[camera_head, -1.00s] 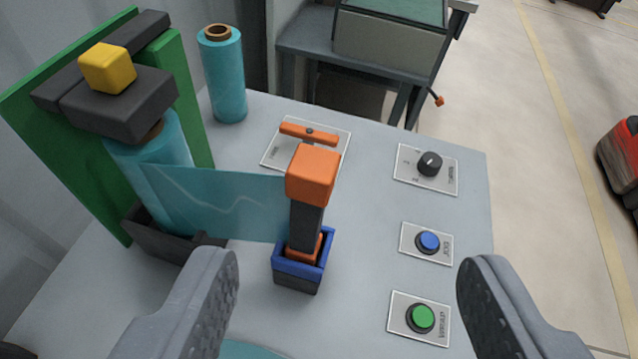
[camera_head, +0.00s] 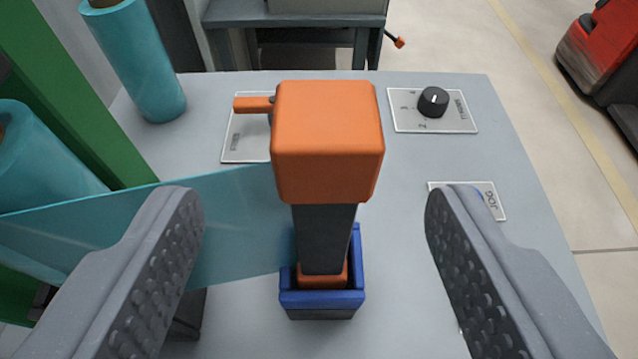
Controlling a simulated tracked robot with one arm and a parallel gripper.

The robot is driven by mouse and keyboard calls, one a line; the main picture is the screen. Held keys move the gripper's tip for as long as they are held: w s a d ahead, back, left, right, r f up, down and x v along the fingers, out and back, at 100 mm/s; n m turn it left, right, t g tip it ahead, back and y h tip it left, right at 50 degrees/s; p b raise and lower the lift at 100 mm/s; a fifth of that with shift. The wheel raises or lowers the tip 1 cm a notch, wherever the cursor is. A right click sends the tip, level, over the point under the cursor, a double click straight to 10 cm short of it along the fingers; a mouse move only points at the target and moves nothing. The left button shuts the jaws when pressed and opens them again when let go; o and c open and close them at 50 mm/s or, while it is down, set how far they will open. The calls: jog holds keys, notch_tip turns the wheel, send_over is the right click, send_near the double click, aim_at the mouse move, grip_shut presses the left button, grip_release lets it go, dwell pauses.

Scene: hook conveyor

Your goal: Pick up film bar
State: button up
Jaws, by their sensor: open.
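The film bar (camera_head: 325,237) stands upright, a dark post with a large orange block (camera_head: 327,140) on top and an orange foot. Its foot sits in a blue-rimmed holder (camera_head: 322,299) on the grey table. A sheet of teal film (camera_head: 235,222) runs from the bar leftward toward the film roll (camera_head: 40,165) at the left edge. My gripper (camera_head: 315,215) is open, one finger on each side of the bar, with a visible gap on both sides. The left finger covers part of the film in the picture. Whether it touches the film I cannot tell.
A green frame (camera_head: 85,90) stands at the left, with a spare teal roll (camera_head: 133,60) behind it. An orange-handled switch plate (camera_head: 245,135) is partly hidden behind the block. A black knob (camera_head: 433,101) and a mostly covered JOG plate (camera_head: 490,200) lie right.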

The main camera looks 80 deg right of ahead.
aim_at(322, 130)
jog(key=x, duration=0.8)
jog(key=shift+s+d+f, duration=0.1)
jog(key=shift+d+f, duration=0.1)
jog(key=shift+d, duration=0.1)
grip_shut()
